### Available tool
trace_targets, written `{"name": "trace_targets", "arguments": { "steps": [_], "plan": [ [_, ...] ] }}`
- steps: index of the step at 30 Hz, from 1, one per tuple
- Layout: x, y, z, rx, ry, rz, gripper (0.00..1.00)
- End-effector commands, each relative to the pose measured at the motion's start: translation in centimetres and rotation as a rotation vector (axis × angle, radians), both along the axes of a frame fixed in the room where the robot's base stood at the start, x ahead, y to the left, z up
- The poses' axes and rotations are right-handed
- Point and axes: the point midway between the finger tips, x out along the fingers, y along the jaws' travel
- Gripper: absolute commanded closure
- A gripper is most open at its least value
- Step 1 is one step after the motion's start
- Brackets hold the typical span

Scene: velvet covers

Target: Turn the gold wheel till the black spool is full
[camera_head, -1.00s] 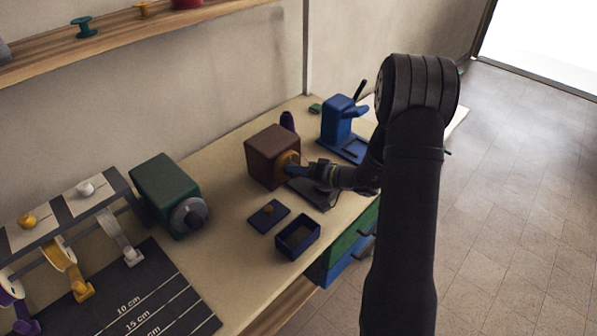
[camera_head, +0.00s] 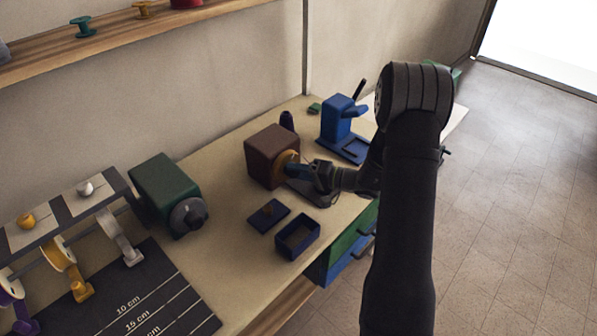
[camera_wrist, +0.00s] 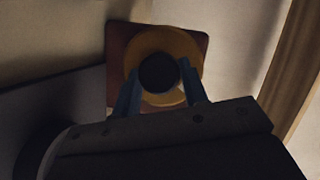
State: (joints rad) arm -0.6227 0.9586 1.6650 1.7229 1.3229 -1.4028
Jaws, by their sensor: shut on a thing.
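The gold wheel (camera_head: 283,160) is on the front face of a brown box (camera_head: 263,150) on the bench. In the wrist view the gold wheel (camera_wrist: 190,62) shows as a ring on the brown plate, with a dark round knob (camera_wrist: 159,73) in front of it. My gripper (camera_head: 297,170) is at the wheel. In the wrist view its two blue fingers (camera_wrist: 160,88) are shut on the dark knob, one on each side. The black spool cannot be made out for certain; my gripper and wrist hide part of the area beside the wheel.
A green box with a grey wheel (camera_head: 188,215) stands to the left. A blue press (camera_head: 338,125) stands behind right. A small open blue box (camera_head: 297,240) and its lid (camera_head: 268,216) lie in front. A ribbon rack (camera_head: 75,205) is at far left.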

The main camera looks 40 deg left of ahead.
Motion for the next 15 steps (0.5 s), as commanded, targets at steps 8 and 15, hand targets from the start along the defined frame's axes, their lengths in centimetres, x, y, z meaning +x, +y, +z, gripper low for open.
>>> {"name": "trace_targets", "arguments": {
  "steps": [8,15],
  "plan": [
    [0.05,-0.01,0.02,0.001,-0.001,-0.001,0.39],
    [0.17,-0.29,0.07,0.000,-0.001,-0.002,0.39]
  ]
}}
